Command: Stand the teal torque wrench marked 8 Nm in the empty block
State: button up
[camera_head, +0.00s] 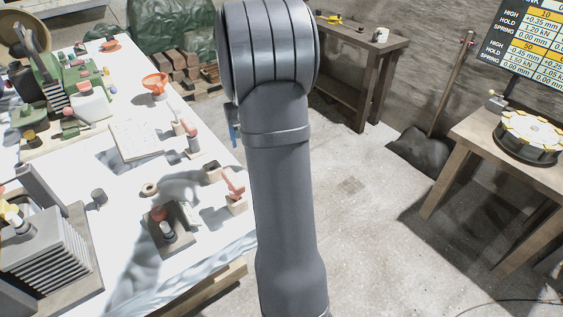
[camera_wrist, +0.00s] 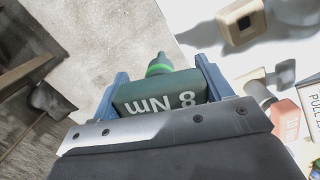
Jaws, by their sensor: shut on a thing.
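The teal torque wrench (camera_wrist: 160,95), marked 8 Nm with a bright green ring and a dark grey tip, is between the blue fingers of my gripper (camera_wrist: 161,68) in the wrist view. The gripper is shut on it. In the head view only a blue piece of my gripper (camera_head: 233,130) shows beside my arm, and the wrench is hidden. A wooden block with an empty square opening (camera_wrist: 232,30) is at the top right of the wrist view, apart from the wrench. In the head view, the small empty-looking block (camera_head: 211,174) stands near the white table's right edge.
A red tool stands in a neighbouring wooden block (camera_head: 237,204). A dark-based holder (camera_head: 168,231) and a finned machine (camera_head: 45,255) occupy the near table. Open floor lies right of the table.

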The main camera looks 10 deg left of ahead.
jog(key=s+a+r+n, duration=0.1)
jog(key=s+a+r, duration=0.2)
jog(key=a+r, duration=0.2)
jog(key=s+a+r+n, duration=0.2)
jog(key=s+a+r, duration=0.2)
jog(key=r, duration=0.5)
jog(key=shift+a+r, duration=0.25)
jog(key=shift+a, duration=0.15)
jog(key=shift+s, duration=0.15)
notch_tip(320, 180, down, 12)
dwell(1.0)
jog(key=shift+f, duration=2.45)
jog(key=o, duration=1.8)
jog(key=shift+c, duration=0.2)
